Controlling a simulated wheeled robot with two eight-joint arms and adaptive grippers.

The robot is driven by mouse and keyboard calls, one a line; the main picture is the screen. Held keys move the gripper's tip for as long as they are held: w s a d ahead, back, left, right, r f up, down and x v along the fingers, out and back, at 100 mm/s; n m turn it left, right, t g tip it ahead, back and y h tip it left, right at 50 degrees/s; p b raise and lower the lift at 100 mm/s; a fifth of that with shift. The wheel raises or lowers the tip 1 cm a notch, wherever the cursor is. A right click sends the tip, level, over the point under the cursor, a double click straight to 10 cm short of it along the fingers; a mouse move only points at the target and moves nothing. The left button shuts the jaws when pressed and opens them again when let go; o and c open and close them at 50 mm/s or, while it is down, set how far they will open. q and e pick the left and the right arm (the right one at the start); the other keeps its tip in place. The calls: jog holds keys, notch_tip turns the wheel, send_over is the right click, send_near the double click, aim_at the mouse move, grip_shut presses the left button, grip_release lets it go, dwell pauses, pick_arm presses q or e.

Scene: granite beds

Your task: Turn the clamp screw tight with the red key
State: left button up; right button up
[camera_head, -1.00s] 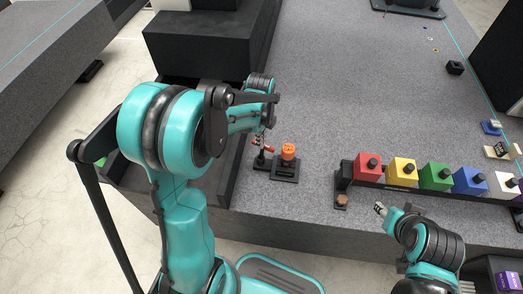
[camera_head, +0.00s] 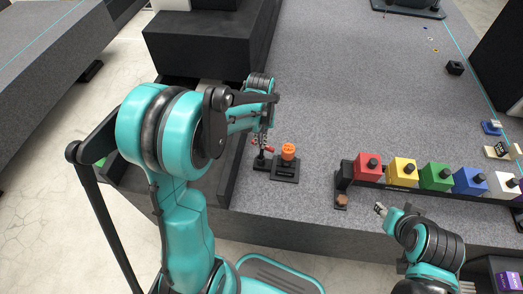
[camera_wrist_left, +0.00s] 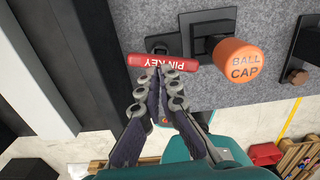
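The red key (camera_head: 270,150) is a short red bar, mostly hidden behind my left gripper (camera_head: 262,136) in the head view. In the left wrist view the red key (camera_wrist_left: 136,60) lies crosswise, lettered PIN KEY upside down. My left gripper's fingertips (camera_wrist_left: 160,72) are close together at its middle; whether they grip it is unclear. Under the key is a small black stand (camera_head: 262,163), which also shows in the left wrist view (camera_wrist_left: 157,44); the screw itself is not clearly seen. My right gripper (camera_head: 381,209) is near the bed's front edge, away from the key; its opening is too small to judge.
An orange ball cap (camera_head: 288,151) on a black base stands right beside the key's stand. A row of coloured blocks, starting with a red block (camera_head: 367,166), stands further right. A dark raised wall (camera_head: 229,170) is close on the left. The granite bed (camera_head: 340,80) behind is largely clear.

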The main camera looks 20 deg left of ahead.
pick_arm(q)
jog(key=o, duration=0.4)
notch_tip(320, 180, up, 6)
jog(key=p, duration=0.4)
jog(key=shift+r, duration=0.1)
notch_tip(320, 180, up, 12)
send_over(261, 152)
dwell(0.5)
